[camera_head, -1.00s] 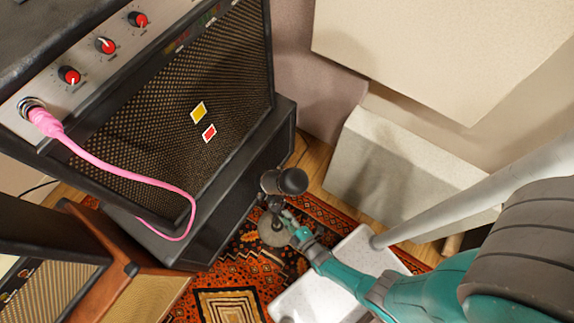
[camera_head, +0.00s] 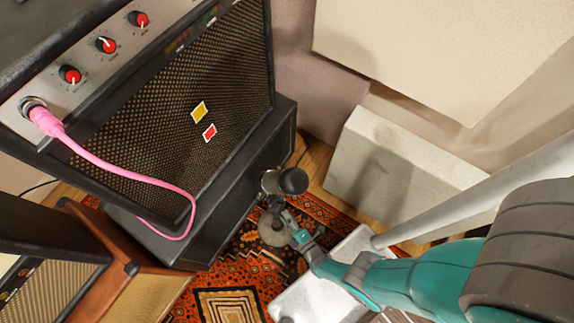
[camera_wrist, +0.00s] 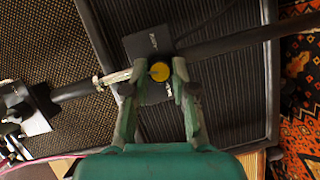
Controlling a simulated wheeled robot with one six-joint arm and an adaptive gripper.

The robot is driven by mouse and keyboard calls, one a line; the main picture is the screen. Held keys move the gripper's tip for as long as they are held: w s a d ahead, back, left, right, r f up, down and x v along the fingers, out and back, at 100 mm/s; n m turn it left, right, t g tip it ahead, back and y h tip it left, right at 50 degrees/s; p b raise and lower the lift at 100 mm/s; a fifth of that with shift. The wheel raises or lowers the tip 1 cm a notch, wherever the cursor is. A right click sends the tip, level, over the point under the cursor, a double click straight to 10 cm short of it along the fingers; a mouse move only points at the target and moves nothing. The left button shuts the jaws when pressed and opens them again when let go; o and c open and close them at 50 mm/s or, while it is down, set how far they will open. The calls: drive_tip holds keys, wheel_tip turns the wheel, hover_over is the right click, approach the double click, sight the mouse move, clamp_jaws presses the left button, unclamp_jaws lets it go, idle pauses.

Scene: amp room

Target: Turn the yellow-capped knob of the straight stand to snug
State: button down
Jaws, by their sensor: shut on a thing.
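The yellow-capped knob (camera_wrist: 160,71) is in the middle of the wrist view, on a dark square block on the stand's dark tube (camera_wrist: 235,41). My gripper (camera_wrist: 156,74) is shut on the knob, one finger on each side of the yellow cap. In the head view the stand's round base (camera_head: 274,229) is on the rug and a dark microphone (camera_head: 292,181) is at its top. My gripper (camera_head: 292,224) reaches the stand from the right there, and the knob is too small or hidden to make out.
A large black amp (camera_head: 180,105) with red knobs and a pink cable (camera_head: 130,178) stands left of the stand. A wooden-sided cabinet (camera_head: 125,255) is at lower left. A pale foam block (camera_head: 390,165) leans behind on the right. A patterned rug (camera_head: 225,300) covers the floor.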

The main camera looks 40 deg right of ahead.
drive_tip(key=c, duration=0.9)
unclamp_jaws()
drive_tip(key=shift+c, duration=0.2)
drive_tip(key=shift+s, duration=0.15)
drive_tip(key=shift+s+a+r, duration=0.1)
drive_tip(key=shift+s+a, duration=0.05)
drive_tip(key=shift+s, duration=0.85)
drive_tip(key=shift+s+a+r, duration=0.1)
drive_tip(key=shift+s+r, duration=0.05)
drive_tip(key=shift+s, duration=0.8)
drive_tip(key=shift+s+a+r, duration=0.1)
drive_tip(key=shift+s+a, duration=0.05)
drive_tip(key=shift+s, duration=0.85)
drive_tip(key=shift+s, duration=0.2)
drive_tip(key=shift+s+d, duration=0.1)
drive_tip(key=shift+s, duration=0.3)
